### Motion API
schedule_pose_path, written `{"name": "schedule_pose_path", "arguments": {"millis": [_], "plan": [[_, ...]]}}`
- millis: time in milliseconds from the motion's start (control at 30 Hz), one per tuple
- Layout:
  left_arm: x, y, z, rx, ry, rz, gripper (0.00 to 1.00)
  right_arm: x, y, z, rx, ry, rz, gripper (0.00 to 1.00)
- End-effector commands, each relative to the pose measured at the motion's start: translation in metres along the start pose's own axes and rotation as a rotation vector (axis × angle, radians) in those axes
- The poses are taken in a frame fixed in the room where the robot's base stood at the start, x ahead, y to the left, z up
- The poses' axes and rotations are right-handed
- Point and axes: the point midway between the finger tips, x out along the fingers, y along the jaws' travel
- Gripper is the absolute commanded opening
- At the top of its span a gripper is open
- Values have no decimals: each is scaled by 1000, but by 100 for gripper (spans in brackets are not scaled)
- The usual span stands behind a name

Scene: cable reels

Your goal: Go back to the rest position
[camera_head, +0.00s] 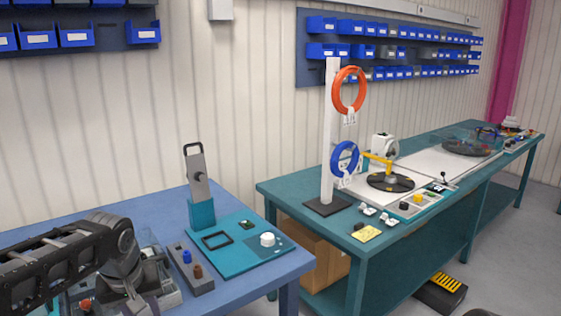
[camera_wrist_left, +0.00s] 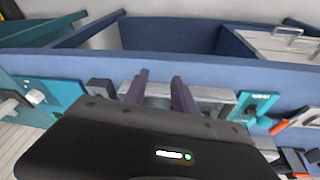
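An orange cable reel (camera_head: 362,91) hangs high on a white upright post (camera_head: 330,130). A blue cable reel (camera_head: 355,160) hangs lower on the same post, which stands on the green bench at the right. My left arm comes in at the lower left over the blue table, and its wrist is at the picture's bottom edge. In the left wrist view my left gripper (camera_wrist_left: 161,84) shows two dark fingers standing apart with nothing held between them. It is far from both reels. My right gripper is not in view.
On the blue table (camera_head: 165,206) are a teal fixture (camera_head: 235,262) with a grey lever, and a grey button box (camera_head: 187,272) beside my left wrist. The green bench (camera_head: 285,194) carries a black disc (camera_head: 391,182) and small parts. A cardboard box (camera_head: 310,257) sits below.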

Motion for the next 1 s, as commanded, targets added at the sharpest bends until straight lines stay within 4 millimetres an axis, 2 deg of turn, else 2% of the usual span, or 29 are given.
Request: {"name": "schedule_pose_path", "arguments": {"millis": [33, 167, 267, 300, 367, 400, 467, 500, 600, 700, 733, 833, 1000], "plan": [[21, 9, 8, 25, -25, 18, 33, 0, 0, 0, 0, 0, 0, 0], [82, 39, 37, 97, -87, 94, 33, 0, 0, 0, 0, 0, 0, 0], [141, 66, 79, 155, -150, 174, 33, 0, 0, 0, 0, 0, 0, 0], [166, 76, 100, 174, -176, 208, 33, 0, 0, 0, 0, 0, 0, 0], [199, 89, 136, 195, -211, 256, 33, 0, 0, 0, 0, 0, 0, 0], [220, 96, 162, 205, -235, 285, 33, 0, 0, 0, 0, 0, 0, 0], [247, 102, 203, 213, -265, 322, 33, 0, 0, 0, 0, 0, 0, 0], [263, 105, 232, 215, -282, 342, 33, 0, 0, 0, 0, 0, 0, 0], [292, 102, 299, 215, -314, 367, 33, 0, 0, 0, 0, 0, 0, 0], [307, 90, 353, 217, -332, 365, 33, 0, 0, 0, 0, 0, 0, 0], [309, 86, 366, 217, -334, 361, 33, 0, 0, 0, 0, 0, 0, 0], [313, 76, 393, 223, -337, 348, 33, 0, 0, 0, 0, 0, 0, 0], [314, 71, 404, 226, -332, 341, 33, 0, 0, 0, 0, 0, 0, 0]]}}
